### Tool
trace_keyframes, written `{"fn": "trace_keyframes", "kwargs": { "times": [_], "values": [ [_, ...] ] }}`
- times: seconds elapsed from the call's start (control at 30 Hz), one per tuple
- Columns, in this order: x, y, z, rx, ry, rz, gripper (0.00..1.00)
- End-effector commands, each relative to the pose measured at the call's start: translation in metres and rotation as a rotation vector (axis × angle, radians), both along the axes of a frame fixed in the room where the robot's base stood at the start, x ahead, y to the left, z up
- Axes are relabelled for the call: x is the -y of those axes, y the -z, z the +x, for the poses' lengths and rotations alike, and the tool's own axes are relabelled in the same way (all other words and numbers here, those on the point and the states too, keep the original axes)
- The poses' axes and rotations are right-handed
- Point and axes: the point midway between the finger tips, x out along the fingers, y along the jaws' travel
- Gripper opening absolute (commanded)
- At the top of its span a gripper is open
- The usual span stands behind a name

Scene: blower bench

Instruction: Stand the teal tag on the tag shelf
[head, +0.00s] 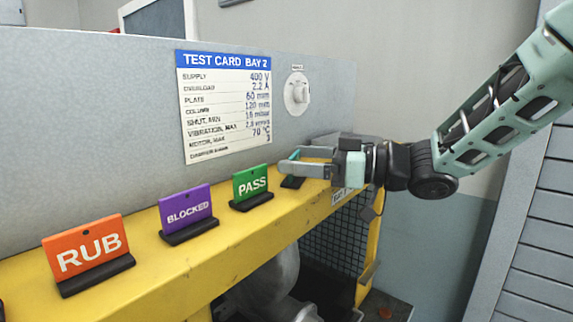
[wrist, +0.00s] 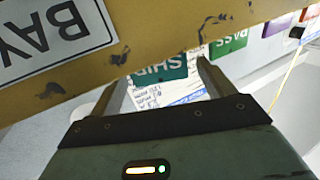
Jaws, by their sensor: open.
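The teal tag (wrist: 160,72) shows its lettering upside down in the wrist view, between the two spread fingers of my gripper (wrist: 165,72). In the head view my gripper (head: 290,161) reaches in from the right over the yellow tag shelf (head: 215,228), and its fingers hide most of the tag. A teal edge and a dark base (head: 292,182) show around the fingers. The tag appears upright on the shelf, right of the green PASS tag (head: 250,183). My gripper is open around it. Whether a finger touches the tag I cannot tell.
The orange RUB tag (head: 88,250) and purple BLOCKED tag (head: 186,210) stand along the shelf to the left. A grey panel with a test card (head: 226,105) and a round knob (head: 297,93) rises behind. The shelf ends just right of my gripper.

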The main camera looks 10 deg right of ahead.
Motion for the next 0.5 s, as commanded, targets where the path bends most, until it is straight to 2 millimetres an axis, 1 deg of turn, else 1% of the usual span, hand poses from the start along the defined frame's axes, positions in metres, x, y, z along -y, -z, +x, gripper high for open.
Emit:
{"fn": "trace_keyframes", "kwargs": {
  "times": [0.03,0.2,0.33,0.5],
  "values": [
    [0.012,0.004,-0.004,0.004,0.007,-0.002,0.81],
    [0.045,0.004,-0.018,0.003,0.005,-0.001,0.81],
    [0.064,0.003,-0.026,0.002,0.004,-0.001,0.81],
    [0.077,0.001,-0.031,0.000,0.002,-0.001,0.81]
  ]
}}
